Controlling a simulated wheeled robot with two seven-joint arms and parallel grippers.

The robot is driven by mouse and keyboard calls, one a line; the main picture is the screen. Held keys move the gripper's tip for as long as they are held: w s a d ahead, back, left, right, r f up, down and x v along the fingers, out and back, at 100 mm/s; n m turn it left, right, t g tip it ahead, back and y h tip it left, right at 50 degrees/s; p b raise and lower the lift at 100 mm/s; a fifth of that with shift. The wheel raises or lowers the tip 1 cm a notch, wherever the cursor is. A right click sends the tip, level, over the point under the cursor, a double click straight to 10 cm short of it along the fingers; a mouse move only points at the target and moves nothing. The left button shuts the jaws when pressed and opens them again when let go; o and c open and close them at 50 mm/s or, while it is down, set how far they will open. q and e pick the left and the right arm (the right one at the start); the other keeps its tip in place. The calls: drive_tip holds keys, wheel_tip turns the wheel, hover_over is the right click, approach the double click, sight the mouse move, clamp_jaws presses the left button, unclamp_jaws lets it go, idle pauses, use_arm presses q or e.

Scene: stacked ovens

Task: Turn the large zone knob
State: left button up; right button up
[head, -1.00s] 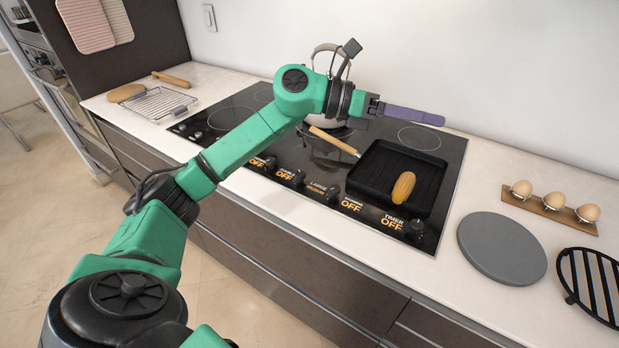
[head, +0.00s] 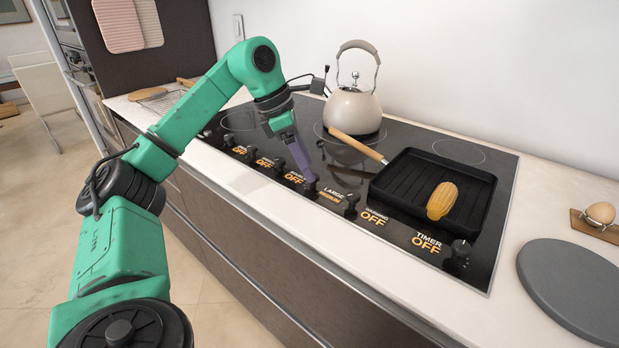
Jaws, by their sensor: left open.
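The large zone knob (head: 350,204) is a small dark knob on the front strip of the black cooktop. It stands just right of its label (head: 333,195), which reads LARGE above a smaller orange word, apparently MEDIUM. My left gripper (head: 309,184) points down with its purple fingers, left of that label. Its tips are at or just above the neighbouring knob (head: 309,188); I cannot tell whether they touch it. The gripper is open, though its fingers overlap from this angle. It is apart from the large zone knob. My right gripper is out of view.
A black griddle pan (head: 393,195) with corn (head: 441,201) sits right of the knob, its wooden handle (head: 357,146) pointing back left. A kettle (head: 352,108) stands behind. The timer knob (head: 461,252) and a grey disc (head: 575,285) are farther right.

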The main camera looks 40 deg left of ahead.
use_arm(q)
drive_tip(key=shift+x, duration=1.05)
drive_tip(key=shift+c, duration=0.3)
clamp_jaws()
